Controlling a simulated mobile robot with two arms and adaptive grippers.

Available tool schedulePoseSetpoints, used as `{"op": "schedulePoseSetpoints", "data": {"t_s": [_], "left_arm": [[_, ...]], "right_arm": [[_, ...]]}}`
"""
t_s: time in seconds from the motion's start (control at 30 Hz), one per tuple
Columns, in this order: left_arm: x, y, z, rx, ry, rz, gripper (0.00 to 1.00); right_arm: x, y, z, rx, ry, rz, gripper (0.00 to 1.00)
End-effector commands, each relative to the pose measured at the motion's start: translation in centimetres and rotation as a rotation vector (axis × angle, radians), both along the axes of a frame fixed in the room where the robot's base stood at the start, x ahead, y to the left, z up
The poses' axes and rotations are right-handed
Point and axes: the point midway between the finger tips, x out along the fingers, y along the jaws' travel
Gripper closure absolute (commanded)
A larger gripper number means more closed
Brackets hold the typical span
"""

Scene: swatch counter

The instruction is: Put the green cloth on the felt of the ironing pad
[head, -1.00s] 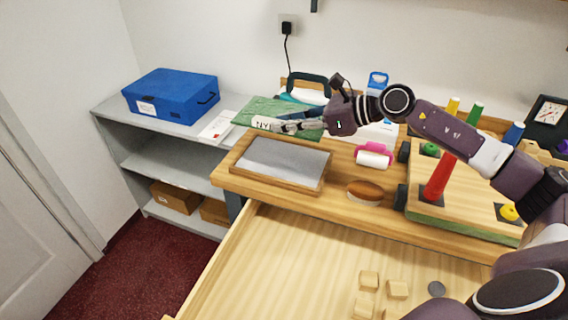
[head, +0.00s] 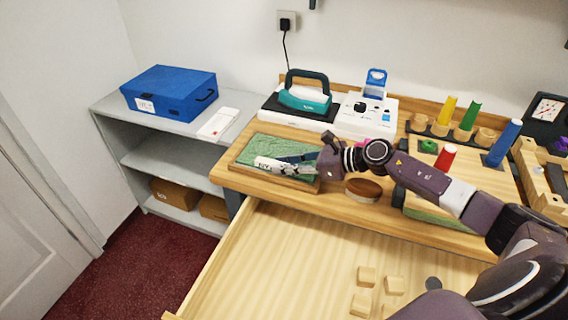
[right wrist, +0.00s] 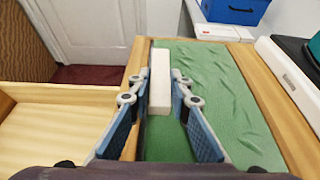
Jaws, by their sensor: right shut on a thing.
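The green cloth (head: 278,146) lies spread over the ironing pad (head: 262,176), inside its wooden rim. It hides nearly all of the grey felt. In the right wrist view the cloth (right wrist: 215,82) is slightly wrinkled and fills the framed area. I cannot tell whether every edge of the cloth touches the felt. My left gripper is not in view.
A teal iron (head: 305,97) stands behind the pad, with a white device (head: 366,116) beside it. A brown brush (head: 363,189) lies to the pad's right. An open drawer (head: 290,260) with several wooden blocks is in front. A blue box (head: 170,92) sits on the left shelf.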

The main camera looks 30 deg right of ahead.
Motion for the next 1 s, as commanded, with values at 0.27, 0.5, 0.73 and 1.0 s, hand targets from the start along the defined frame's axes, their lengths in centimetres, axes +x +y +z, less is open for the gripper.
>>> {"op": "schedulePoseSetpoints", "data": {"t_s": [0.27, 0.5, 0.73, 1.0], "left_arm": [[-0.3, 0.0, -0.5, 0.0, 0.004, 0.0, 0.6], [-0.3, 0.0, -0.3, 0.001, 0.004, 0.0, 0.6], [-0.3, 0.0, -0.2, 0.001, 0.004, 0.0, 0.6], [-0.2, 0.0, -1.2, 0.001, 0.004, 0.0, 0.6]], "right_arm": [[0.0, 0.0, -0.3, -0.001, -0.001, 0.0, 0.81], [0.0, 0.0, -0.2, 0.0, 0.0, 0.0, 0.64], [0.0, 0.0, 0.0, 0.0, 0.0, 0.0, 0.64], [-2.0, -1.8, 0.7, -0.006, 0.001, 0.002, 0.64]]}}
